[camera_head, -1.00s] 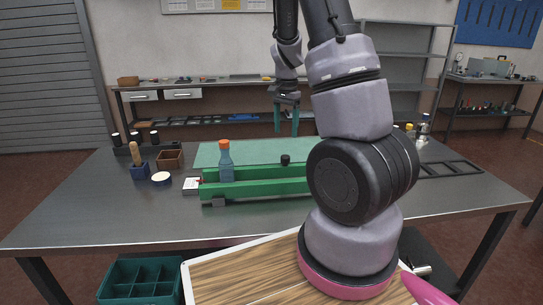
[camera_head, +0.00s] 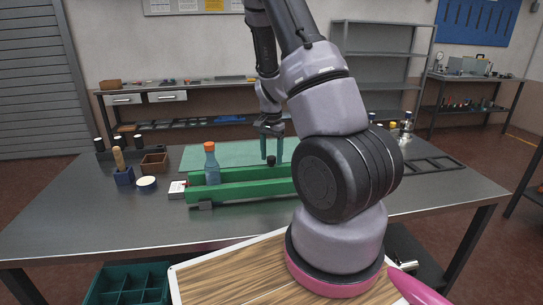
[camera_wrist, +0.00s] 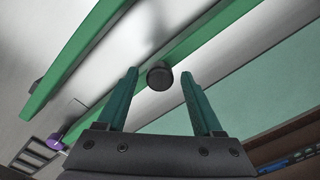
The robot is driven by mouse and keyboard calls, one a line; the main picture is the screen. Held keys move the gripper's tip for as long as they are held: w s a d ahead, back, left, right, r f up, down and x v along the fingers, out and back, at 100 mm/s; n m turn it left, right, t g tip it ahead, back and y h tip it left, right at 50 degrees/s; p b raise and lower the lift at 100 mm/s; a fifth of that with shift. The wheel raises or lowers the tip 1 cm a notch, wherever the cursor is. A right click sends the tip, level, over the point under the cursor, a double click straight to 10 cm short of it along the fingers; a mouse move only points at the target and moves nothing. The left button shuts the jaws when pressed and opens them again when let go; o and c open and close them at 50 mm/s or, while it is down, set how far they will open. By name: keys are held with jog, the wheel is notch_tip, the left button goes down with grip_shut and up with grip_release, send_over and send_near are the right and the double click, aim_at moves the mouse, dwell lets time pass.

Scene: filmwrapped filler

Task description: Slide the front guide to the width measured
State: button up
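Two long green rails lie side by side on the grey table: the near rail (camera_head: 240,192) and the far rail (camera_head: 236,174) beside a green mat. A black round knob (camera_head: 271,161) stands on the far rail. My gripper (camera_head: 271,158) points down over the knob, its green fingers apart. In the wrist view, the open fingers (camera_wrist: 160,85) flank the knob (camera_wrist: 160,77), with gaps visible on both sides. The far rail (camera_wrist: 205,40) runs behind it, and the near rail (camera_wrist: 75,55) is at upper left. My arm hides the rails' right ends.
A blue bottle with an orange cap (camera_head: 211,170) stands by the rails' left end. A white-and-red item (camera_head: 177,188), a round tin (camera_head: 146,184), a blue holder (camera_head: 124,176) and a brown box (camera_head: 154,163) are left. A black frame (camera_head: 430,166) lies right. The table's front left is clear.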

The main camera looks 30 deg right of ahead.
grip_shut()
dwell(1.2)
